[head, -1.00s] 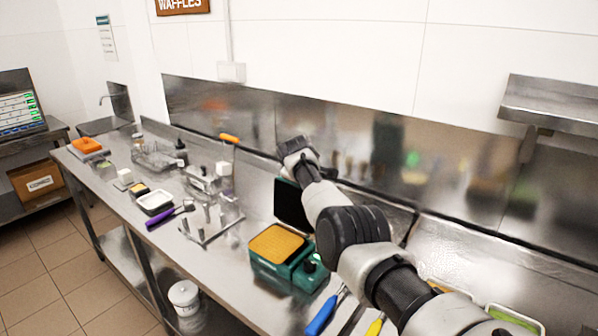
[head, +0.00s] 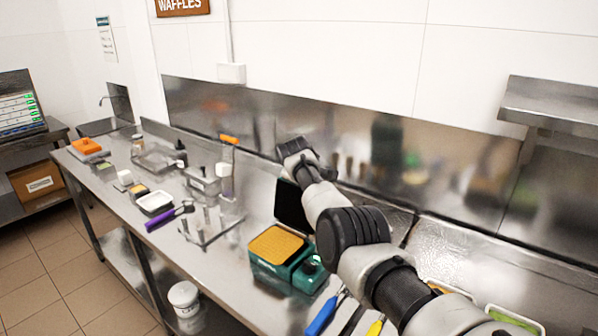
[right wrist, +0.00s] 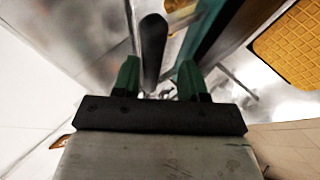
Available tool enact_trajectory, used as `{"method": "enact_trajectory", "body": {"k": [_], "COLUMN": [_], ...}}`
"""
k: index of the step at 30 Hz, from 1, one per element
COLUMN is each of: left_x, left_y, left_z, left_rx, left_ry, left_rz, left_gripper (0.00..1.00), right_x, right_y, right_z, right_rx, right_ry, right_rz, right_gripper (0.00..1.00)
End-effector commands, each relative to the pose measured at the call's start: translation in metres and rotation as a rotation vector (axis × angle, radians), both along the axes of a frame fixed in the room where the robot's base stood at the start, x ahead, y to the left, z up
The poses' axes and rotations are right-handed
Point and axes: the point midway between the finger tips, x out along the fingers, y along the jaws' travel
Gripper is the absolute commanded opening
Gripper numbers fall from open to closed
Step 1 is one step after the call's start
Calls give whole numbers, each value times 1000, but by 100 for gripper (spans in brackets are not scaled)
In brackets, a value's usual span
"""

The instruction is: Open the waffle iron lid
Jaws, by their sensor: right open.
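The waffle iron (head: 276,268) is a green box on the steel counter, with a yellow-orange grid plate (head: 276,243) facing up. Its dark lid (head: 290,207) stands raised at the back, partly hidden by my right arm. My right gripper (head: 296,150) is above and behind the lid. In the right wrist view, the green fingertips (right wrist: 159,78) are apart. A dark rounded bar (right wrist: 153,48), apparently the lid handle, shows between and beyond them, and I see no grip on it. The grid plate also shows at the upper right there (right wrist: 292,42). My left gripper is not in view.
A blue-handled tool (head: 322,315) and a yellow-handled one lie in front of my right arm. A wire rack (head: 212,222), a purple-handled tool (head: 165,218) and a white tray (head: 154,202) are to the left. A steel backsplash (head: 345,140) runs close behind the gripper.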

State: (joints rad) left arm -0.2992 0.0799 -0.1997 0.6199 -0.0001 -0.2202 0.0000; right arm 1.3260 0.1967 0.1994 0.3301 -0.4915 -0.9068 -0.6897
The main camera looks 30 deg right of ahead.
Motion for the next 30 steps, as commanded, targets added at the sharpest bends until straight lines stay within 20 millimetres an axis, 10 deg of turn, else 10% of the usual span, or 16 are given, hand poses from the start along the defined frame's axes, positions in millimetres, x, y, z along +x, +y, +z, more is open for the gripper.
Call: {"method": "enact_trajectory", "body": {"k": [30], "left_x": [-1], "left_y": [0], "left_z": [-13], "left_rx": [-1], "left_ry": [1], "left_rz": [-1], "left_gripper": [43], "right_x": [-58], "right_y": [42], "right_z": [66], "right_rx": [0], "right_ry": [-1], "right_rz": [0], "right_gripper": [43]}}
